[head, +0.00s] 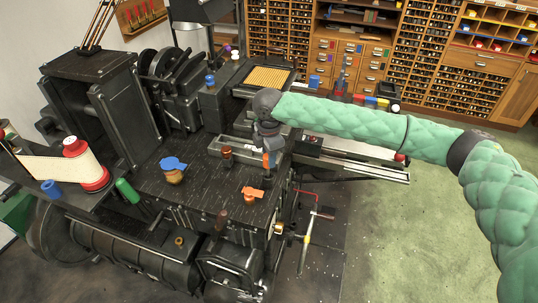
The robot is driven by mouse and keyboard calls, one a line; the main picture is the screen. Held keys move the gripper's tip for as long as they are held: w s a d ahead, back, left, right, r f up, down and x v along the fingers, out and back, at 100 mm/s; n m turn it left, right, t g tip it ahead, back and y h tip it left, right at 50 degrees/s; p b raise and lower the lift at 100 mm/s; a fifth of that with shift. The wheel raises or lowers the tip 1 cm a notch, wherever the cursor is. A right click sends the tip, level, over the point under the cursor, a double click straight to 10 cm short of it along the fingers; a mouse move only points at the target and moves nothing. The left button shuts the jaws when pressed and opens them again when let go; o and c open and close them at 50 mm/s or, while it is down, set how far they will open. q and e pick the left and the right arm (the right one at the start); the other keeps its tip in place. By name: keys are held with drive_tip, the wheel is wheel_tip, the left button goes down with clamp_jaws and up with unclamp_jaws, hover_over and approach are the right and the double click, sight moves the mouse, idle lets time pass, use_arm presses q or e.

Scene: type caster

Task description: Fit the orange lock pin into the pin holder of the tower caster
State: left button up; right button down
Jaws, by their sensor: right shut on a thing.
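My right gripper (267,152) is over the dark top of the black caster machine (205,185). It is shut on a small upright orange piece (266,161), which looks like the orange lock pin. The gripper hides part of it, and its lower end is hard to make out. I cannot tell whether it touches anything below. A second orange piece (252,193) sits on the machine top, nearer the front edge. I cannot make out for sure which part is the pin holder. My left gripper is not in view.
A brown pot with a blue top (173,168) and a brown-handled piece (226,155) stand on the machine top. A grey metal rail (350,168) runs out to the right. Wooden cabinets (345,60) stand at the back. The green floor (420,230) at right is clear.

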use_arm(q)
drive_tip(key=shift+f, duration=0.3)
use_arm(e)
drive_tip(key=shift+f, duration=1.3)
drive_tip(key=c, duration=1)
unclamp_jaws()
drive_tip(key=shift+c, duration=0.2)
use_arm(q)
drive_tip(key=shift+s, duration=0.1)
use_arm(e)
drive_tip(key=shift+r+b, duration=0.6)
drive_tip(key=shift+b, duration=0.05)
wheel_tip(320, 180, up, 5)
drive_tip(key=shift+f+b, duration=0.2)
drive_tip(key=shift+b, duration=0.8)
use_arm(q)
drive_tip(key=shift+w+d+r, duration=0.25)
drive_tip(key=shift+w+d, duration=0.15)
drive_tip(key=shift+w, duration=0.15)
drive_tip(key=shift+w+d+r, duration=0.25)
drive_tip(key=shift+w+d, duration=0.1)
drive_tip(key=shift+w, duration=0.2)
use_arm(e)
drive_tip(key=shift+r, duration=0.95)
